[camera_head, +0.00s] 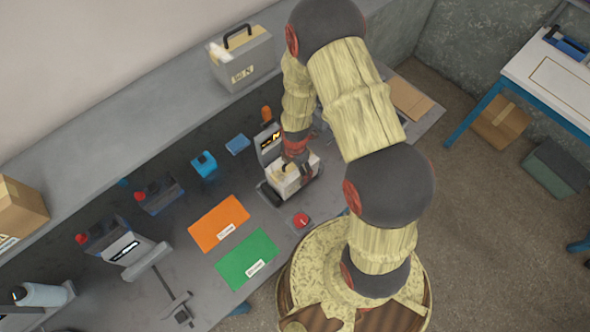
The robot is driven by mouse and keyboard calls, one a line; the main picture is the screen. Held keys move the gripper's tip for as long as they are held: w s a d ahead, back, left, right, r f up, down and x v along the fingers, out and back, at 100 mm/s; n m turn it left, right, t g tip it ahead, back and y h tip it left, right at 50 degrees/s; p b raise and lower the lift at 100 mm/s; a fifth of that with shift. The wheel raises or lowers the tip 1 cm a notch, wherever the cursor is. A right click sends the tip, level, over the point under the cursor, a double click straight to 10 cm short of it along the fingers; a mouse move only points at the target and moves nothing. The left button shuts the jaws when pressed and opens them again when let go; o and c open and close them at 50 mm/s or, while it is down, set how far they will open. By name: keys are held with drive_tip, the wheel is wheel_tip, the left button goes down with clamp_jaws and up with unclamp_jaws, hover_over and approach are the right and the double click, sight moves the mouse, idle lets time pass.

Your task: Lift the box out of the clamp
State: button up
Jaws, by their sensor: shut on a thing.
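A pale grey box (292,182) sits at the work station in the middle of the bench. My gripper (296,160) is above it, shut at its top; the fingers and the grip are largely hidden by my arm. The dark clamp (268,194) shows as a base and edges low around the box. I cannot tell whether the box still touches the clamp or whether the clamp is open.
A grey panel (267,138) stands behind the box, and a red button (302,220) is in front. Orange (218,223) and green (247,259) mats lie clear to the left. A handled grey case (243,62) stands on the back ledge.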

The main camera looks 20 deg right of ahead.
sight(293, 169)
drive_tip(key=shift+w+r+p, duration=0.1)
drive_tip(key=shift+r+p, duration=2.15)
drive_tip(key=shift+r, duration=1.55)
